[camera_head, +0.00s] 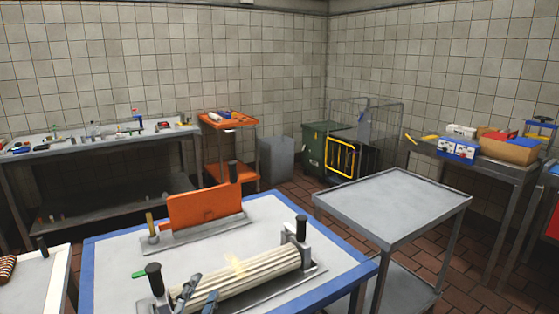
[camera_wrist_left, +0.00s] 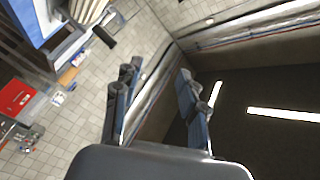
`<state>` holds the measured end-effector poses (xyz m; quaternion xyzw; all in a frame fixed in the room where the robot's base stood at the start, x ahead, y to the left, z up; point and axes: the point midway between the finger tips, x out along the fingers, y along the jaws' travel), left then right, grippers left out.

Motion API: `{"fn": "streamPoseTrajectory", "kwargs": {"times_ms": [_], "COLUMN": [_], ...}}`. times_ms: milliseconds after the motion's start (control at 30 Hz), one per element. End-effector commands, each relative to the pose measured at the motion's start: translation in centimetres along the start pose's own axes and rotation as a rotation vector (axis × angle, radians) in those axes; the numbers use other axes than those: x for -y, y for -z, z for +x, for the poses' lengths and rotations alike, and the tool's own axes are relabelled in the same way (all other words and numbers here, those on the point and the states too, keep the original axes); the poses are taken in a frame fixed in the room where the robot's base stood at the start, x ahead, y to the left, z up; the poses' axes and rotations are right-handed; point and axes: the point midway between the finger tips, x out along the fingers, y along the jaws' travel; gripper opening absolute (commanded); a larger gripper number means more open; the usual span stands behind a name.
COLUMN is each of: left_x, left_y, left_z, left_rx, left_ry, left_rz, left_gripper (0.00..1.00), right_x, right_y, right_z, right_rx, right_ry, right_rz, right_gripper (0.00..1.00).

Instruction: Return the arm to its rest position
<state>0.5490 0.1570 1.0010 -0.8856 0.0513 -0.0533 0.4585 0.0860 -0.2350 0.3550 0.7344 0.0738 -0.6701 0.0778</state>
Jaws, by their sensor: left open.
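My left gripper (camera_head: 199,291) shows at the bottom of the head view, in front of a ribbed cream-coloured roller-like piece (camera_head: 256,271) on the blue-edged table. Its dark fingers overlap the piece in the picture; I cannot tell how far apart they are. In the left wrist view the two fingers of my left gripper (camera_wrist_left: 158,78) stand apart with nothing between them. That view is tilted, with tiled wall and ceiling lights behind the fingers. My right gripper is not in view.
The blue-edged table (camera_head: 110,254) also bears an orange upright panel (camera_head: 205,207) and black-knobbed handles. An empty grey trolley (camera_head: 395,205) stands to its right. A cluttered bench (camera_head: 60,152) lines the back left. Boxes stand on a table (camera_head: 425,147) at the right.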

Motion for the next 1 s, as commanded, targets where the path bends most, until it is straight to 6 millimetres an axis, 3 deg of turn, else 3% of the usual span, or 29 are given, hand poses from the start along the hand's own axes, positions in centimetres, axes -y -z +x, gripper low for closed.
{"fn": "streamPoseTrajectory", "kwargs": {"times_ms": [33, 100, 200, 300, 500, 733, 1000], "left_x": [-1.9, -4.5, -8.2, -10.9, -14.4, -16.6, -22.5], "left_y": [-2.9, -6.4, -10.0, -11.8, -13.0, -12.7, -16.8], "left_z": [-2.0, -5.1, -10.1, -14.7, -22.2, -29.7, -28.4], "left_rx": [0.135, 0.319, 0.550, 0.725, 0.977, 1.203, 1.225], "left_ry": [-0.061, -0.144, -0.258, -0.350, -0.493, -0.628, -0.646], "left_rz": [-0.116, -0.255, -0.416, -0.527, -0.668, -0.775, -0.764], "left_gripper": [0.41, 0.41, 0.41, 0.41, 0.41, 0.41, 0.41], "right_x": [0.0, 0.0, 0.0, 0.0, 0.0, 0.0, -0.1], "right_y": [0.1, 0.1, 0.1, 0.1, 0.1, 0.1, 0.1], "right_z": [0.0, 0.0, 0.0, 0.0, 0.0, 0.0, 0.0], "right_rx": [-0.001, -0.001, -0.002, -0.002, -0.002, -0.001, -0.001], "right_ry": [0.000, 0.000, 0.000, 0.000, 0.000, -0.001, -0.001], "right_rz": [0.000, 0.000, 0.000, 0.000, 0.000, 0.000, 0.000], "right_gripper": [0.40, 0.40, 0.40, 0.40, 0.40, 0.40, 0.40]}}
